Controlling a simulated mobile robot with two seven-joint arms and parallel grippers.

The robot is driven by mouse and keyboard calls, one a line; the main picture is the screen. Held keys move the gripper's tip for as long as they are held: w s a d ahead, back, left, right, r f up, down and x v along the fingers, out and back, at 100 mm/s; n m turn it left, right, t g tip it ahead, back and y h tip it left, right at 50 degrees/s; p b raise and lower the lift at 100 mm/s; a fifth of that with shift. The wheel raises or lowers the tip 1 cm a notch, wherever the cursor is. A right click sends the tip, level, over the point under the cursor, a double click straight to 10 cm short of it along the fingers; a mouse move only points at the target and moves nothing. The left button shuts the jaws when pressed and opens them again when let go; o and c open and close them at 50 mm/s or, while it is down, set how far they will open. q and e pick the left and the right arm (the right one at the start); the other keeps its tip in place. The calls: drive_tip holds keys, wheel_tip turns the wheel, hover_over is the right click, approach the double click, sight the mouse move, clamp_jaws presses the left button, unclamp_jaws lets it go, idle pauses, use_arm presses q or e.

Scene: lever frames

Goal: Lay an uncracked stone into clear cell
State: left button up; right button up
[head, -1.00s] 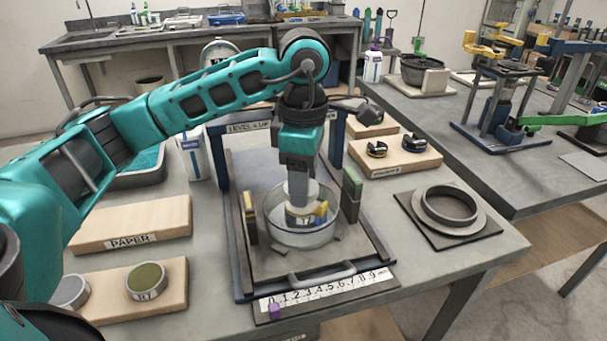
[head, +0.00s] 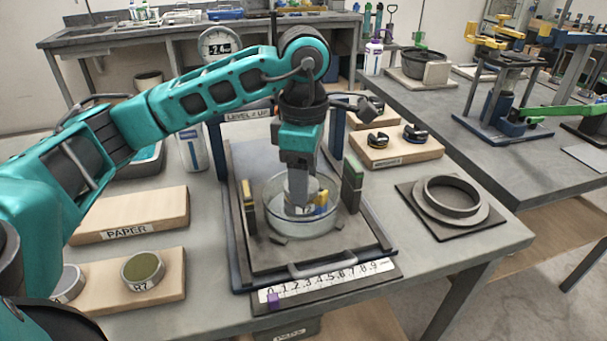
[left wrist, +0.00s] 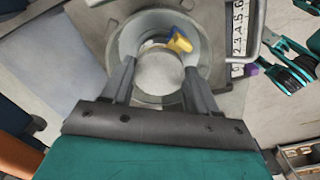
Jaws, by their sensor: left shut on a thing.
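The clear cell (head: 331,224) is a round glass dish standing on the tray of the lever frame. My left gripper (head: 298,205) points straight down into it. The gripper is shut on a pale grey round stone (left wrist: 160,72), which sits between the two fingers (left wrist: 158,88) in the left wrist view. I see no crack on the part of its top that shows. A yellow and blue piece (head: 320,199) is beside the stone inside the cell's outline. The stone's underside is hidden, so I cannot tell whether it touches the cell floor. My right gripper is not in view.
Upright blocks (head: 352,186) stand close to the cell on both sides. A ruler (head: 325,280) with a purple block (head: 273,300) lies in front. A board with round tins (head: 143,270) is at the left. A ring (head: 450,195) lies on a dark mat at the right.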

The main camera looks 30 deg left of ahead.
use_arm(q)
drive_tip(key=shift+f, duration=0.2)
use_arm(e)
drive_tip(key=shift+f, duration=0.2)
use_arm(q)
drive_tip(key=o, duration=1.2)
wheel_tip(320, 180, up, 13)
drive_tip(key=p, duration=0.3)
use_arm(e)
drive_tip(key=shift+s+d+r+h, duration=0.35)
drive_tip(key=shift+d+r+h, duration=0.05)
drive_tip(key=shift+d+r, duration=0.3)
